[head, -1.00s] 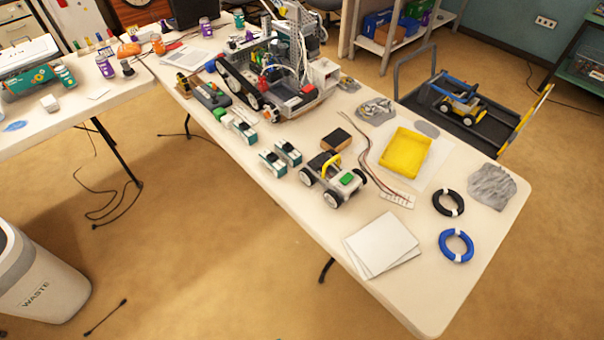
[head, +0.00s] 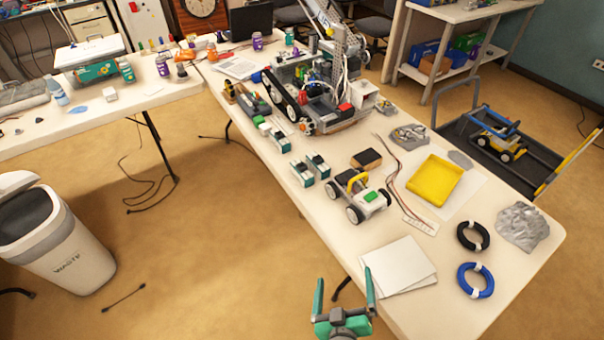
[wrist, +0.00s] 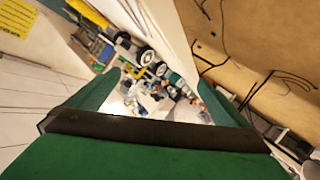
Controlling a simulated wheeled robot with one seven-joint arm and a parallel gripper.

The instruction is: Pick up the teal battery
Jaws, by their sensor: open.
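Two small teal-and-white blocks, a nearer one (head: 302,174) and one beside it (head: 318,165), stand near the table's left edge, left of the small wheeled rover (head: 358,197). Similar teal-and-white pieces (head: 280,141) lie a little farther back. I cannot tell which of these is the teal battery. My gripper (head: 344,284) is at the bottom of the head view, off the table's near left edge. Its green fingers are apart and empty, well short of the blocks. In the wrist view my gripper (wrist: 160,98) is open, with the cluttered table far off, tilted and small.
A yellow tray (head: 436,181), a black ring (head: 473,236), a blue ring (head: 476,280) and paper sheets (head: 398,266) lie on the table. A large tracked robot (head: 310,95) stands behind the blocks. A waste bin (head: 55,240) stands on the floor at left.

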